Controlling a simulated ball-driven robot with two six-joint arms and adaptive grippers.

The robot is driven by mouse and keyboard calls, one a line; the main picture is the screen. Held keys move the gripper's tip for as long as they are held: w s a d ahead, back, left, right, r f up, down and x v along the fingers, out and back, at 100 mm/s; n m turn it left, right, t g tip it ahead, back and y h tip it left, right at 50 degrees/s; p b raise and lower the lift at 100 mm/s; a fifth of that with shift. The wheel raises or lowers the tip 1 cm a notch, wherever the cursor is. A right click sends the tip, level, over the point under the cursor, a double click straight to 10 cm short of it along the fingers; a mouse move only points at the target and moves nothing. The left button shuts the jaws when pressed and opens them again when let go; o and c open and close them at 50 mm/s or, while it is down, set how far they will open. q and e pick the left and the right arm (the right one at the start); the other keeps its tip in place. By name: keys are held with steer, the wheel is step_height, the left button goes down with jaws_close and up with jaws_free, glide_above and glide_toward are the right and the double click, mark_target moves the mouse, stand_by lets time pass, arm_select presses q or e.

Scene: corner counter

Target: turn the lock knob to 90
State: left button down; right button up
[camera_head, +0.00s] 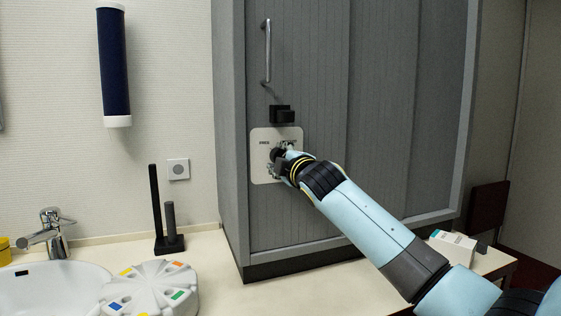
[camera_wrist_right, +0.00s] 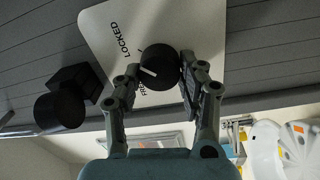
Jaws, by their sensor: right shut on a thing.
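The lock knob (camera_wrist_right: 163,66) is black and round with a white pointer line. In the wrist view the line points left, near the FREE lettering. The knob sits on a pale plate (camera_wrist_right: 104,22) marked LOCKED and FREE. In the head view the plate (camera_head: 260,172) is on the grey cabinet front. My right gripper (camera_head: 279,159) reaches the plate and largely covers the knob there. In the wrist view the right gripper's fingers (camera_wrist_right: 158,84) stand on either side of the knob, shut on it. My left gripper is not in view.
A black block (camera_head: 283,114) juts from the cabinet above the plate, below a vertical metal handle (camera_head: 267,52). A white round pill dispenser (camera_head: 150,287), a black stand (camera_head: 168,240) and a sink (camera_head: 50,290) are on the counter to the left. A white box (camera_head: 452,245) is at right.

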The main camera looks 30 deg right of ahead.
steer(key=shift+f, duration=0.1)
stand_by(0.4)
steer(key=o, duration=1.2)
steer(key=v, duration=1.2)
